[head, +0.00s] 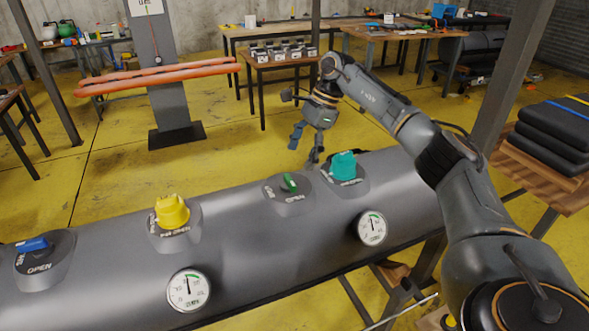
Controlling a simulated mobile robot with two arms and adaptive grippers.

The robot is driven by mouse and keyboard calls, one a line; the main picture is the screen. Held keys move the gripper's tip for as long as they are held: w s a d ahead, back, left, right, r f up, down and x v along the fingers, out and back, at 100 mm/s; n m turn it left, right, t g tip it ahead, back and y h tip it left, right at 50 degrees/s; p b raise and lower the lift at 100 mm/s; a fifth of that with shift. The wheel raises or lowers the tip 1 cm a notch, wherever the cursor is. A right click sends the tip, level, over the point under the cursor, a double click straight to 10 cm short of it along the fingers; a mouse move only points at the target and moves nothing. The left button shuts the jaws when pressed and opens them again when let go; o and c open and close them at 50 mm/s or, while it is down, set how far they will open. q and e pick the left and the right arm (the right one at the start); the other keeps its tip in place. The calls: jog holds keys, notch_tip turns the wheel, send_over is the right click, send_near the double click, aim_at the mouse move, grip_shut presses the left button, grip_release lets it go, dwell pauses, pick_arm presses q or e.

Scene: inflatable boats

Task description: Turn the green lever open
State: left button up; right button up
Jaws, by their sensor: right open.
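The green lever (289,183) is a small handle on a round grey base marked OPEN, on top of a long grey inflatable tube (255,235). Its turn position is hard to read at this size. My right gripper (306,147) comes in from the right and hangs with its fingers spread, empty, above and behind the tube. It is above and slightly right of the green lever in the picture, apart from it. One fingertip appears close to the teal knob (343,166); I cannot tell the gap. My left gripper is not in view.
A yellow knob (172,210) and a blue lever (33,244) sit further left on the tube. Two white gauges (188,290) (372,228) are on its front side. A stand with orange tubes (157,75) and tables stand behind. The yellow floor behind the tube has free room.

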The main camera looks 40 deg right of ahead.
jog(key=v, duration=0.5)
jog(key=shift+r, duration=0.1)
